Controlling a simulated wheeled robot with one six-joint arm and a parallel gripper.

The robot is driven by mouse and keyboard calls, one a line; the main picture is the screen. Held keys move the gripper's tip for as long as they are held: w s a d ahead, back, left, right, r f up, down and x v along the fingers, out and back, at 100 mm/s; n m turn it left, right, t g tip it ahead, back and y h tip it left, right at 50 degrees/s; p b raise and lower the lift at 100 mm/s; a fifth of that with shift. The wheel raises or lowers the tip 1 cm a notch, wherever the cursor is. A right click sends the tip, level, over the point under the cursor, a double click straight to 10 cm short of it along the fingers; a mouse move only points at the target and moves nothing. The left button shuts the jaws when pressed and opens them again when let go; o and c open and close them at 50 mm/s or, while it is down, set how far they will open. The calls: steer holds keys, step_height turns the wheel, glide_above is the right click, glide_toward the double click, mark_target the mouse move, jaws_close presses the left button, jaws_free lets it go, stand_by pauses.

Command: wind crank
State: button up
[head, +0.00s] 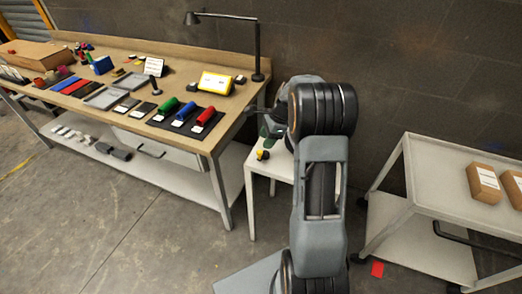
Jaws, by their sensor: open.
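A small green device (269,131), perhaps the one with the crank, stands on a small white table (262,168) beside the bench; my arm hides much of it. A small yellow and black piece (263,155) shows low at its front; I cannot tell whether it is the crank's handle. My gripper (272,110) is at the far end of my arm, beside and above the green device, largely hidden behind my own links. Its jaws are open, but the fingers are hard to make out. I cannot tell whether they touch anything.
A long workbench (160,60) with tools, coloured rollers and a lamp (258,45) stands to the left, close to the small table. A grey cart (455,160) with cardboard boxes (483,183) stands to the right. A red piece (377,269) lies on the floor. Floor at front left is clear.

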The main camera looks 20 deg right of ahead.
mark_target(260, 151)
steer(key=shift+x, duration=3.2)
steer(key=shift+s, duration=0.1)
steer(key=shift+c, duration=0.5)
steer(key=c, duration=0.7)
steer(key=shift+d, duration=0.1)
steer(key=shift+c, duration=0.6)
steer(key=shift+n, duration=0.3)
